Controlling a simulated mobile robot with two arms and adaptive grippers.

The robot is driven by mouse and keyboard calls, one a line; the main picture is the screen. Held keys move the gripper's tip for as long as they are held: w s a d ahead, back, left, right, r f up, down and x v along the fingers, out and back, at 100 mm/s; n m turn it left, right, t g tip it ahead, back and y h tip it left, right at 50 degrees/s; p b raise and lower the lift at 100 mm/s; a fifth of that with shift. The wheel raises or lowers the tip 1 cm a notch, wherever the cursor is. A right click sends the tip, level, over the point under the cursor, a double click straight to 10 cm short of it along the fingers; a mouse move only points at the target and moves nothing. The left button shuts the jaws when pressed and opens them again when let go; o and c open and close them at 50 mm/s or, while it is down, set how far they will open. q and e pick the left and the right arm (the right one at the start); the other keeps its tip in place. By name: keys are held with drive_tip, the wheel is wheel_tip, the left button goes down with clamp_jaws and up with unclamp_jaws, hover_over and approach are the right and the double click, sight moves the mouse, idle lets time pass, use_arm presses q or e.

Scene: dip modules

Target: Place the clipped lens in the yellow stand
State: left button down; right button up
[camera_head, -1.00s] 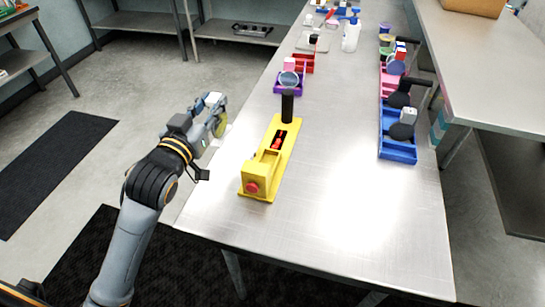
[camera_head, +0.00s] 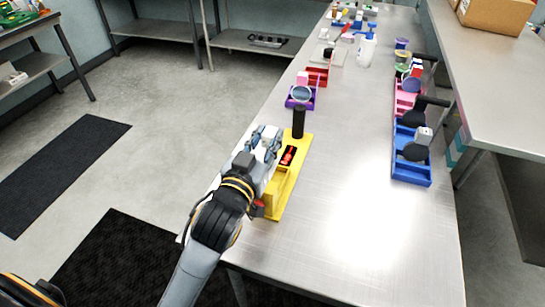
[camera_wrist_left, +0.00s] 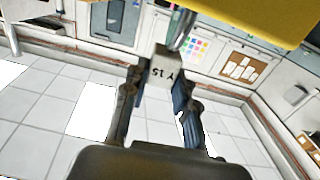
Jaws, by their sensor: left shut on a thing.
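The yellow stand (camera_head: 284,190) is on the metal table near its left edge, with a red part in its top and a black post (camera_head: 298,122) at its far end. My left gripper (camera_head: 264,142) is close beside the stand's left side in the head view. In the left wrist view, my left gripper (camera_wrist_left: 155,84) is shut on the clipped lens, by its pale clip block (camera_wrist_left: 167,68) marked "Y 15". A thin edge above the block may be the lens. The stand's yellow underside or side (camera_wrist_left: 250,18) fills the top of that view. My right gripper is out of view.
A purple holder (camera_head: 302,104) with a lens and a red tray (camera_head: 317,77) stand beyond the stand. A blue tray (camera_head: 411,180) and a pink tray (camera_head: 403,98) with black-handled tools line the right edge. The table's middle is clear.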

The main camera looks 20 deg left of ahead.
use_arm(q)
drive_tip(key=shift+s+d+f, duration=0.15)
drive_tip(key=shift+d+f, duration=0.25)
drive_tip(key=shift+f, duration=0.15)
drive_tip(key=f, duration=0.3)
drive_tip(key=shift+s+d+f, duration=0.1)
drive_tip(key=shift+d+f, duration=0.2)
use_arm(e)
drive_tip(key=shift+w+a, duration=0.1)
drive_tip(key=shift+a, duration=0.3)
use_arm(q)
drive_tip(key=shift+f, duration=0.2)
drive_tip(key=c, duration=1.1)
unclamp_jaws()
drive_tip(key=shift+o, duration=0.2)
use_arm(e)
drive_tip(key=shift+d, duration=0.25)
use_arm(q)
drive_tip(key=shift+s+r, duration=0.1)
drive_tip(key=shift+r, duration=0.05)
